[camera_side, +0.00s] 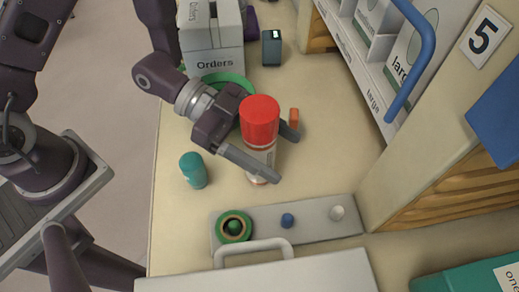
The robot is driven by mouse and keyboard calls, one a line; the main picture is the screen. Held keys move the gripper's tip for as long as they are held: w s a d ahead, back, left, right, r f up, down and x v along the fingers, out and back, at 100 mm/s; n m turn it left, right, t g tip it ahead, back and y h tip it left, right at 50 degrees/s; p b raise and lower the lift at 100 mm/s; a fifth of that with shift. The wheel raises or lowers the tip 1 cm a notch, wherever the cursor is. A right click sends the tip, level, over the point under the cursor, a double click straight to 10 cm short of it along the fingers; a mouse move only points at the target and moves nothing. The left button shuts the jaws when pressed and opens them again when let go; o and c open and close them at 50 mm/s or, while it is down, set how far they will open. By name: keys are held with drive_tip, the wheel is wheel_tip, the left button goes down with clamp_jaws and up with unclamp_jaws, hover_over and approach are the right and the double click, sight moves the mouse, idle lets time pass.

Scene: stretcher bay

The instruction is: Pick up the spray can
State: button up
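The spray can (262,155) stands upright on the tan worktop, with a large red cap and a white body with a red band. My gripper (286,157) reaches in from the left, low beside the can. One finger crosses in front of the can's lower body, and the other shows just past its right side. The can is between the two fingers. I cannot tell whether the fingers press on it or stand slightly apart. The can hides part of the far finger, and the near finger hides part of the can's lower body.
A teal bottle (194,171) stands left of the can. A green ring (224,79) and a small orange object (294,117) lie near my gripper. A grey strip (259,213) with a green-ringed knob lies in front. An "Orders" box (214,62) and a dark device (272,48) stand behind.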

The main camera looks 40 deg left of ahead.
clamp_jaws()
drive_tip(key=shift+r, duration=0.1)
